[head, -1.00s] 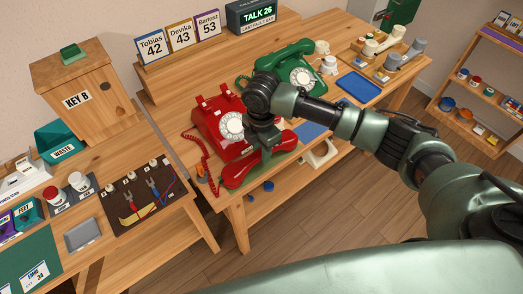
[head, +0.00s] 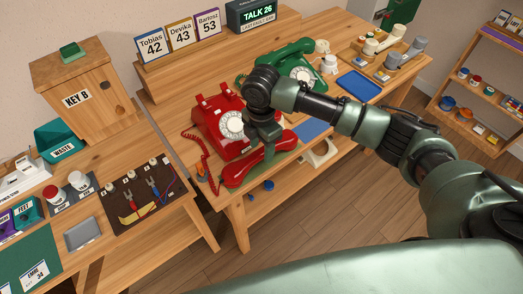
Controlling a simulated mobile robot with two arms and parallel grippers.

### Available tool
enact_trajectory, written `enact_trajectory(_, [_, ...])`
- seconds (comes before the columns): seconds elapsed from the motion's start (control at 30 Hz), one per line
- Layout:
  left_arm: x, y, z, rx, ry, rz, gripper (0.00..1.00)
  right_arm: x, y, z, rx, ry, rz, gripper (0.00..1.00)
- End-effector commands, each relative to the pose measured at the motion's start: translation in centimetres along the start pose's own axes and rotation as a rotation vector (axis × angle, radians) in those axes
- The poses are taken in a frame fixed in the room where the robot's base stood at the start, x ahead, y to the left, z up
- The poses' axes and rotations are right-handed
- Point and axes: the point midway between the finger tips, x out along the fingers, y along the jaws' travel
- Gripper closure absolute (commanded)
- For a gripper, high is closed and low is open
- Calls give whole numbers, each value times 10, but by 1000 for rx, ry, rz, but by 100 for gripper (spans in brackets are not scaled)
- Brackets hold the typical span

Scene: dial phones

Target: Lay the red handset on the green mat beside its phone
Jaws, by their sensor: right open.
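The red handset (head: 256,161) lies along the front edge of the wooden table, in front of the red phone (head: 215,117). A green mat (head: 285,156) shows partly beneath and beside the handset; most of it is hidden. The handset's coiled red cord (head: 193,150) runs down the phone's left side. My right gripper (head: 265,142) is open just above the handset's middle, pointing down. Its fingertips are hard to make out, and I cannot tell whether they are fully clear of the handset. My left gripper is out of view.
A green phone (head: 300,68) with its handset on top stands behind my right arm. A blue mat (head: 312,131) and a blue tray (head: 359,86) lie to the right. A side bench with tools (head: 143,194) stands at left.

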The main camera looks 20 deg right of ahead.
Motion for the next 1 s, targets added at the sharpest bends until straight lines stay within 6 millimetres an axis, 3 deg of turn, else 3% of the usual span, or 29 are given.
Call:
enact_trajectory(0.3, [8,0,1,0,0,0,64,-69,1,0,-2,0,4,50])
enact_trajectory(0.5, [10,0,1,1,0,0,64,-96,1,0,0,0,3,50])
enact_trajectory(1.0, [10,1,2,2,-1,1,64,-103,0,0,-1,0,0,50])
